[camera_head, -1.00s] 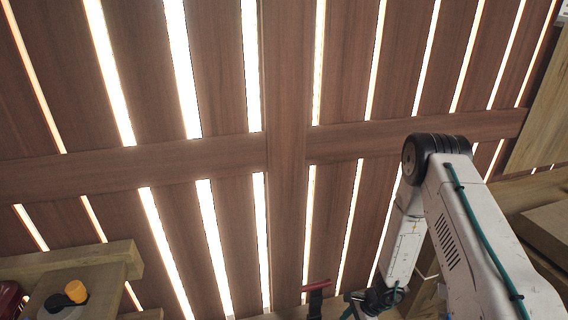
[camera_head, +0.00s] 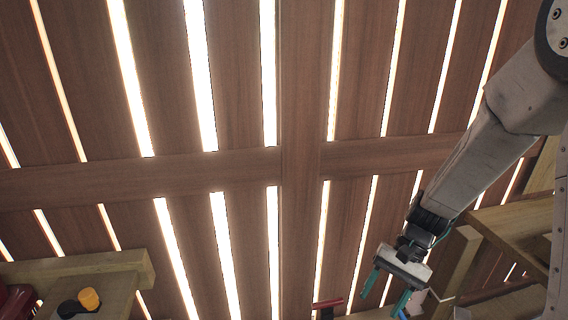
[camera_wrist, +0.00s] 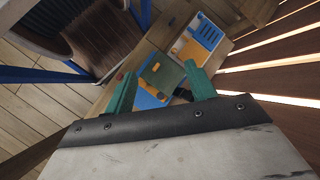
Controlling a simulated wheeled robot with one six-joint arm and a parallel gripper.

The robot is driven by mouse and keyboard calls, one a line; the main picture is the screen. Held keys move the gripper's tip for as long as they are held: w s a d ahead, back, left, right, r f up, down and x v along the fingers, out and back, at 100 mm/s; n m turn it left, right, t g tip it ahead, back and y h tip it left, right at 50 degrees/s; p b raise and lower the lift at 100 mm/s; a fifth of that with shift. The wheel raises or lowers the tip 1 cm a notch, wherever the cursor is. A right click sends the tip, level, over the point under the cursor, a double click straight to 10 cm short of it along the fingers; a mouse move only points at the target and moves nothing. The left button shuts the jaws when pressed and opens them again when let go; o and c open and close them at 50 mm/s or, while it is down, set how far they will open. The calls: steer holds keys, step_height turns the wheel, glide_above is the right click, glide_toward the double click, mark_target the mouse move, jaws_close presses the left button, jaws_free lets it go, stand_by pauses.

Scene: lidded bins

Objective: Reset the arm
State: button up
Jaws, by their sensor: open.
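My gripper (camera_head: 386,291) hangs at the lower right of the head view, below my grey arm link, with its two green fingers spread apart and nothing between them. In the wrist view my gripper (camera_wrist: 162,88) shows its green fingers apart as well. Beyond them, well away from the fingertips, lies a blue box with a dark green top and some yellow (camera_wrist: 160,76). No lidded bin can be made out for certain in the head view.
A slatted wooden wall (camera_head: 230,165) with bright gaps fills the head view. Wooden beams (camera_head: 510,220) stand right, close to my arm. A wooden ledge (camera_head: 75,268) with a yellow-and-black object (camera_head: 80,302) is lower left. A red-topped object (camera_head: 327,304) shows at the bottom. A blue-and-white item (camera_wrist: 203,38) lies farther off.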

steer(key=s+d+r+n+t+h, duration=0.2)
steer(key=s+r, duration=0.5)
steer(key=r, duration=0.4)
steer(key=s+d+r+n+t+h, duration=0.3)
steer(key=s+r, duration=0.5)
steer(key=r, duration=0.3)
steer(key=shift+s+t+h, duration=0.25)
steer(key=shift+t+h, duration=0.05)
steer(key=shift+t, duration=0.2)
